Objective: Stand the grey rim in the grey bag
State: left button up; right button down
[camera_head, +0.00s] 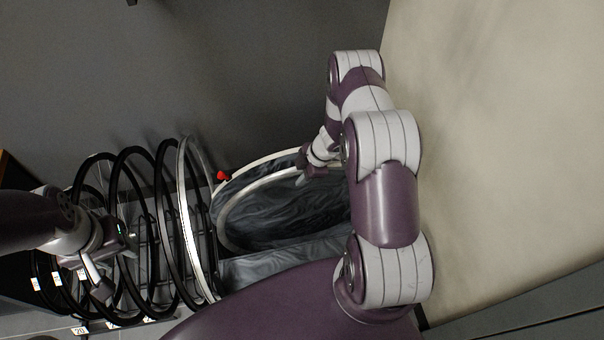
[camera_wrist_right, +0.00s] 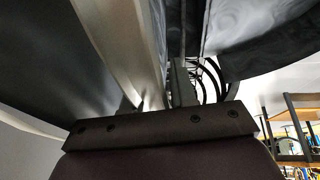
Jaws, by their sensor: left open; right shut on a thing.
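The grey bag (camera_head: 290,262) is open, with dark wrinkled cloth inside, right of the rack. A pale grey rim (camera_head: 222,222) shows as a curved band at the bag's mouth, with its right part hidden behind my right arm. My right gripper (camera_head: 301,168) is shut on this rim at its upper side. In the right wrist view the rim (camera_wrist_right: 122,45) is a broad silvery band running into the jaws, with grey cloth beside it. I cannot tell whether the rim touches the bag's bottom. My left gripper (camera_head: 98,275) is open near the black rims at the left.
Several black rims (camera_head: 168,225) stand in a row in a rack, with a pale silvery rim (camera_head: 187,215) at its right end, close to the bag. A small red object (camera_head: 222,175) is at the bag's upper left edge. The pale floor at the right is clear.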

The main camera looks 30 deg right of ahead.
jog(key=c, duration=0.8)
grip_release()
jog(key=shift+w+d+r, duration=0.25)
jog(key=shift+w+r, duration=0.1)
jog(key=shift+w, duration=0.25)
jog(key=p+v, duration=0.1)
jog(key=v, duration=0.6)
jog(key=p+v, duration=0.1)
jog(key=v, duration=0.3)
jog(key=shift+s+r+p, duration=0.15)
jog(key=shift+s+p, duration=0.15)
jog(key=shift+s, duration=0.15)
jog(key=shift+s+d+r, duration=0.15)
jog(key=shift+s+r, duration=0.05)
jog(key=shift+r, duration=0.1)
jog(key=shift+s, duration=0.1)
